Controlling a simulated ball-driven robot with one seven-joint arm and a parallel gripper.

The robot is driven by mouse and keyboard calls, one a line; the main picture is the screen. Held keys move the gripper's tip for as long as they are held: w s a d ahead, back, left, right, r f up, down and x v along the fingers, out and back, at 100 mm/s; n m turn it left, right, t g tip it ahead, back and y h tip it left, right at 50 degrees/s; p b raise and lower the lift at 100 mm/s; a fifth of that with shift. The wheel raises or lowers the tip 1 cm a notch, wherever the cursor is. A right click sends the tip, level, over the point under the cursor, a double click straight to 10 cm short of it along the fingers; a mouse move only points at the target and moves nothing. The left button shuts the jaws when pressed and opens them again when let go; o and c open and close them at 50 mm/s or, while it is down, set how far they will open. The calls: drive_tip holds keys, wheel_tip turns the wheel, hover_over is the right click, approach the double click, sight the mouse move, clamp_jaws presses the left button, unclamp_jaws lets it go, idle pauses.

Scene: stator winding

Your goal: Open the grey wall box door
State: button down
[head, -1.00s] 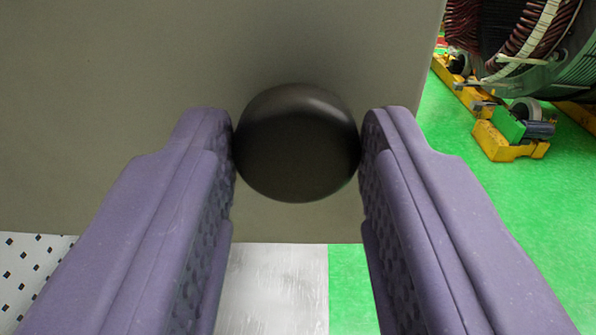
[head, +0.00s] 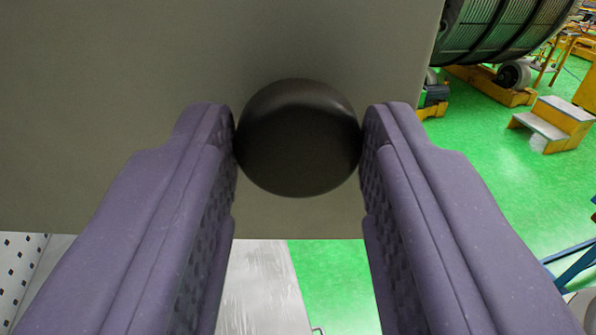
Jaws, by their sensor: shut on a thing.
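The grey wall box door (head: 120,70) fills the upper left and middle of the head view as a flat panel. Its right edge and bottom edge are both in view. A round dark knob (head: 299,138) stands out from the door near its lower right part. My gripper (head: 299,140) is shut on the knob, with one purple padded finger against its left side and the other against its right side. The hinge side of the door and the box interior are out of view.
A large stator (head: 510,30) on yellow supports stands at the upper right, with a yellow step (head: 555,122) nearby. A white perforated surface (head: 18,265) and a pale metal strip (head: 262,285) lie below the door.

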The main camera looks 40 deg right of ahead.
drive_tip(key=shift+r, duration=0.15)
drive_tip(key=c, duration=0.7)
unclamp_jaws()
drive_tip(key=shift+w, duration=0.1)
drive_tip(key=b+v, duration=0.1)
drive_tip(key=v, duration=0.6)
drive_tip(key=shift+s+a, duration=0.25)
drive_tip(key=shift+s, duration=0.05)
